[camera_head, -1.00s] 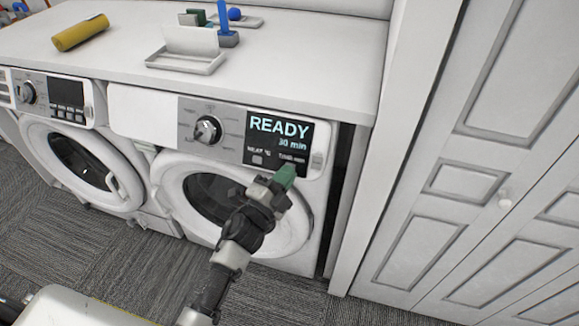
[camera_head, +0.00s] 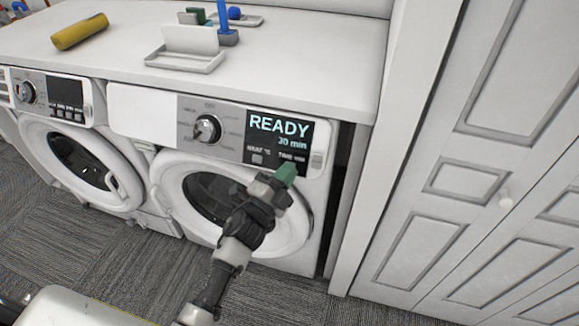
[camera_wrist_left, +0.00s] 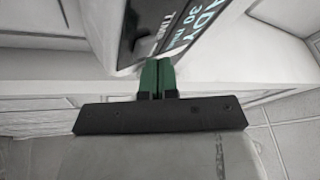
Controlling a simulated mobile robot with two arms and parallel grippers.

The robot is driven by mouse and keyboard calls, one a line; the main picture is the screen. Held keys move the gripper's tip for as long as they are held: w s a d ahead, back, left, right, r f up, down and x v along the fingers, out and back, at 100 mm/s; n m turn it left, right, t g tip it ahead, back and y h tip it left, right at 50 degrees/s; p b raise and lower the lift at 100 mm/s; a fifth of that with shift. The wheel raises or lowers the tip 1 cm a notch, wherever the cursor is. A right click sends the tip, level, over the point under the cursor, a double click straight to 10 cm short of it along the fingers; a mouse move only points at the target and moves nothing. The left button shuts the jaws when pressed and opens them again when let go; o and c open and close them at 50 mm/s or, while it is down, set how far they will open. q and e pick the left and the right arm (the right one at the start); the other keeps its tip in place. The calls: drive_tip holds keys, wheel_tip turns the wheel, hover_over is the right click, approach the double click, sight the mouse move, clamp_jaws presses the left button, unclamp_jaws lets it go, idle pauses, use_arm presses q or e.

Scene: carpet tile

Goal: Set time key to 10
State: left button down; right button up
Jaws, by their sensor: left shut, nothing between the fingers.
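The right-hand machine is a white front-loader with a round door and a dark display (camera_head: 279,135) that reads "READY" and "30 min". Below that text are the labels "HEAT °C" and "TIME min", with a small light key (camera_head: 257,159) under the heat label. My left gripper (camera_head: 287,172) has green fingertips, is shut and empty, and sits at the display's lower edge just below the "TIME min" label. It hides the time key. In the left wrist view the shut green fingers (camera_wrist_left: 157,77) point at the panel beside the "TIME" text; I cannot tell whether they touch it. My right gripper is not in view.
A control knob (camera_head: 207,129) is left of the display. A second machine (camera_head: 78,165) stands at left. The white countertop (camera_head: 290,70) above holds a yellow roll (camera_head: 80,32) and a white tray (camera_head: 186,62). White cabinet doors (camera_head: 470,180) stand at right.

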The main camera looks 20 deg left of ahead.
use_arm(q)
drive_tip(key=shift+w+f, duration=0.15)
drive_tip(key=shift+w, duration=0.15)
idle(0.6)
drive_tip(key=shift+s, duration=0.15)
drive_tip(key=shift+s+r+p, duration=0.3)
drive_tip(key=shift+s+r, duration=0.05)
drive_tip(key=shift+s, duration=0.25)
drive_tip(key=s+p, duration=0.1)
drive_tip(key=s+r+p, duration=0.1)
drive_tip(key=s, duration=0.1)
drive_tip(key=s+r+p, duration=0.1)
drive_tip(key=shift+s+a+r, duration=0.1)
drive_tip(key=shift+s+r, duration=0.05)
drive_tip(key=shift+s, duration=0.05)
idle(0.4)
idle(2.9)
